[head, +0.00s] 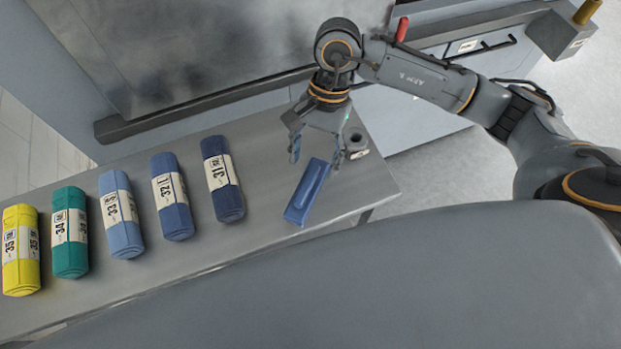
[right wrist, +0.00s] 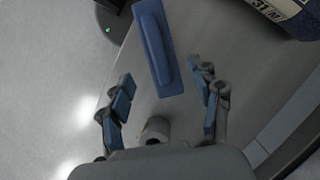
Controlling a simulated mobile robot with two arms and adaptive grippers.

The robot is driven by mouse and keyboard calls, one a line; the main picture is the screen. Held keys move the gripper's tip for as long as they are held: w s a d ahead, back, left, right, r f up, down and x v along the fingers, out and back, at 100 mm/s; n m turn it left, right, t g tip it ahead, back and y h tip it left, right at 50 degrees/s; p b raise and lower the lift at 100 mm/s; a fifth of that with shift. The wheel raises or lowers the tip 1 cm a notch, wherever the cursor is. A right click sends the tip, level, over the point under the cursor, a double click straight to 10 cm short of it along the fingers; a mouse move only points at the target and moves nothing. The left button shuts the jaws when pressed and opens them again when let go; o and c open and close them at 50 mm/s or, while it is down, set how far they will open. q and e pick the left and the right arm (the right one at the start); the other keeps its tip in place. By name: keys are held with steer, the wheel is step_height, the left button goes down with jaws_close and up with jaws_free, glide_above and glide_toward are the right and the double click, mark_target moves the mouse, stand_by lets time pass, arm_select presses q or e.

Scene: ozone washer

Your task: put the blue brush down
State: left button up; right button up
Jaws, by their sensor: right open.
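The blue brush (head: 308,193) lies on the grey table (head: 262,180) near its right end, to the right of the rolled cloths. My right gripper (head: 315,150) is above the table just behind the brush, with its fingers spread. In the right wrist view the brush (right wrist: 160,50) lies beyond the open fingertips (right wrist: 165,90), with nothing held between them. My left gripper does not show in either view.
A small grey cylinder (head: 356,145) is at the table's right edge, beside my right gripper. A grey machine (head: 200,50) rises behind the table.

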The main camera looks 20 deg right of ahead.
steer(key=shift+b+v, duration=0.4)
steer(key=shift+v, duration=1.6)
steer(key=shift+s+f, duration=0.1)
steer(key=shift+s, duration=0.05)
